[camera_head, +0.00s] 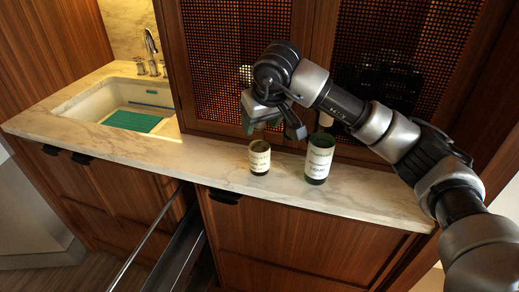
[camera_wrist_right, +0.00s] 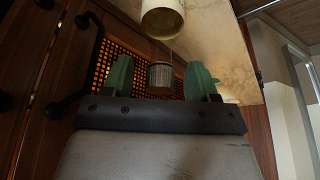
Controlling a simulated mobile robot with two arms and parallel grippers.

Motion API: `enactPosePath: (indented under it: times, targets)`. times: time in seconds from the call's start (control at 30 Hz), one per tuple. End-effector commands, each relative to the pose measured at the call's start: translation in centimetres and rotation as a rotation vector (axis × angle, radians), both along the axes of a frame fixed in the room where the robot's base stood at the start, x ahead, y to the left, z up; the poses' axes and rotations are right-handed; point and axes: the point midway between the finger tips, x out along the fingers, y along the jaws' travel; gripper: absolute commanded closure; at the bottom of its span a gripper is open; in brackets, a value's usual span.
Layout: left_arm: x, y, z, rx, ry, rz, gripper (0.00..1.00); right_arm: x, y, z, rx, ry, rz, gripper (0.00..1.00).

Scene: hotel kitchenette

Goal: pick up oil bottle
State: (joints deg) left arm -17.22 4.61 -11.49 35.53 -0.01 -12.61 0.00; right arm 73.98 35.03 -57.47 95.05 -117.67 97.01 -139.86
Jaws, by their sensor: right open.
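A tall dark green bottle (camera_head: 319,158) with a pale label stands upright on the marble counter in the head view. It looks like the oil bottle. A shorter jar (camera_head: 260,157) with a pale label stands to its left. My right gripper (camera_head: 272,122) is above the jar and left of the bottle's top, open and empty. In the right wrist view its two green fingers (camera_wrist_right: 159,68) are spread apart. My left gripper is not in view.
The counter (camera_head: 215,167) is clear left of the jar, up to a sink (camera_head: 85,102) with a teal mat and a faucet (camera_head: 150,45). Cabinet doors with perforated panels (camera_head: 235,50) stand close behind the containers. An open drawer (camera_head: 180,245) juts out below.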

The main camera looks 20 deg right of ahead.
Motion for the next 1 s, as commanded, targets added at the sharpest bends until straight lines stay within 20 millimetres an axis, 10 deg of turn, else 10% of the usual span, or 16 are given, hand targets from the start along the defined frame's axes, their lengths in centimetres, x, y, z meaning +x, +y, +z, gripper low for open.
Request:
enactPosePath:
  times: [0.37,0.73,1.0]
  targets:
    - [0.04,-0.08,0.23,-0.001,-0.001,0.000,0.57,0.54,0.11,-1.26,0.001,-0.001,0.000,0.41]
    - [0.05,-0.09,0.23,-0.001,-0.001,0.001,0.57,0.53,0.12,-1.24,0.001,-0.001,-0.001,0.98]
    - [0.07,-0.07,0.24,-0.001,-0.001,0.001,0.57,0.55,0.12,-1.10,0.003,-0.004,0.000,1.00]
